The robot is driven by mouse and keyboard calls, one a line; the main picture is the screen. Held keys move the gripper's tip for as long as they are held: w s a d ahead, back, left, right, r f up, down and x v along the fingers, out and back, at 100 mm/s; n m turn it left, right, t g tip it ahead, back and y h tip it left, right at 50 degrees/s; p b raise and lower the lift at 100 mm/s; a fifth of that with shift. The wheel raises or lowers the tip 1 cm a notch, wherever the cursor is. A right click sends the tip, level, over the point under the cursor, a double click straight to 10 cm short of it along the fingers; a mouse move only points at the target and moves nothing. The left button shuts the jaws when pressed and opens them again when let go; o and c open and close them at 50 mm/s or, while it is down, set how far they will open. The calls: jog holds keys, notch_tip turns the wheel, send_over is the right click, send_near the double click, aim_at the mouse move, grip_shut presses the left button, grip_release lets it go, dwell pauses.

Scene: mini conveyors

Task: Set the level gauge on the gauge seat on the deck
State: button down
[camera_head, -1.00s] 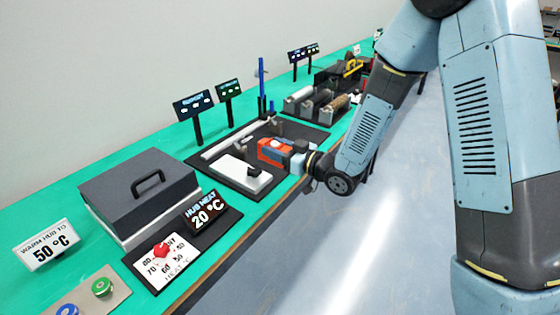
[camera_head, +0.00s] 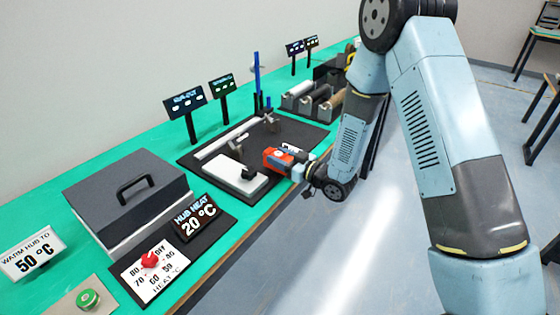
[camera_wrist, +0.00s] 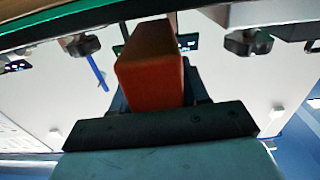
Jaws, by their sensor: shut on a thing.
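The level gauge appears to be the orange-red box (camera_head: 277,158) with a dark grey end. In the head view it is over or beside the front right edge of a dark board (camera_head: 314,133). My gripper (camera_head: 297,171) is shut on it from the right. In the wrist view the orange box (camera_wrist: 150,82) stands out from my gripper (camera_wrist: 160,108), its long side toward the camera; the fingertips are mostly hidden. A white plate (camera_head: 228,177) with a black knob lies on the board, left of the gauge. I cannot tell which part is the gauge seat.
A grey lidded box (camera_head: 128,195) and a heat dial panel (camera_head: 150,275) stand at the left. Blue posts (camera_head: 257,80) and small signs (camera_head: 184,102) rise behind the board. Rollers in a rack (camera_head: 318,100) stand farther back. The floor right of the green bench (camera_head: 100,165) is open.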

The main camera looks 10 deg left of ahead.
jog(key=shift+s+a+f, duration=0.1)
jog(key=shift+a+f, duration=0.15)
jog(key=shift+f, duration=0.4)
jog(key=c, duration=0.6)
grip_release()
jog(key=shift+o, duration=0.2)
jog(key=shift+d, duration=0.1)
jog(key=v, duration=1.2)
